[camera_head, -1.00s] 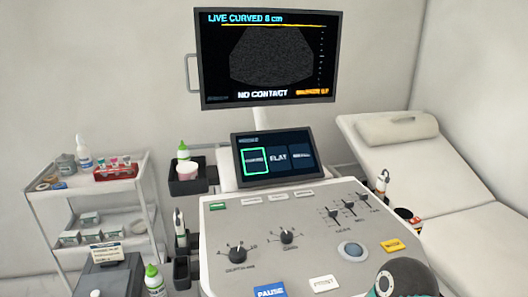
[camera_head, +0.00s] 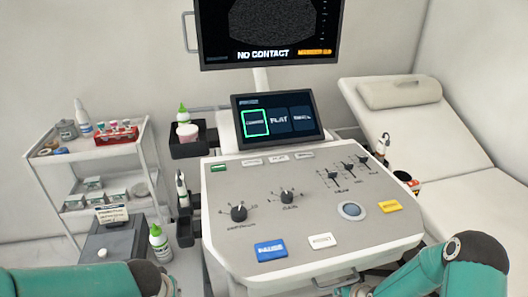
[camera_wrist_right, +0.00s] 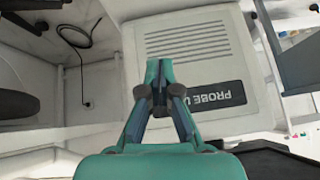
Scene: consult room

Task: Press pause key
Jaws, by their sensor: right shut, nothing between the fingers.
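The pause key (camera_head: 271,250) is a blue key marked PAUSE at the front left of the grey console panel (camera_head: 300,225) in the head view. A white key (camera_head: 321,241) lies just right of it. My right gripper (camera_head: 352,291) is at the bottom edge of the head view, below the console's front edge and to the right of the pause key, apart from it. In the right wrist view my right gripper (camera_wrist_right: 160,72) is shut and empty in front of a pale vented panel. My left arm enters at lower left; its gripper is outside the frame.
A front handle (camera_head: 336,280) runs along the console's edge. Knobs, sliders, a trackball (camera_head: 351,210) and a yellow key (camera_head: 389,206) sit on the panel. A screen (camera_head: 278,121) stands behind. Side holders and a trolley (camera_head: 90,160) are left, a couch (camera_head: 430,140) right.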

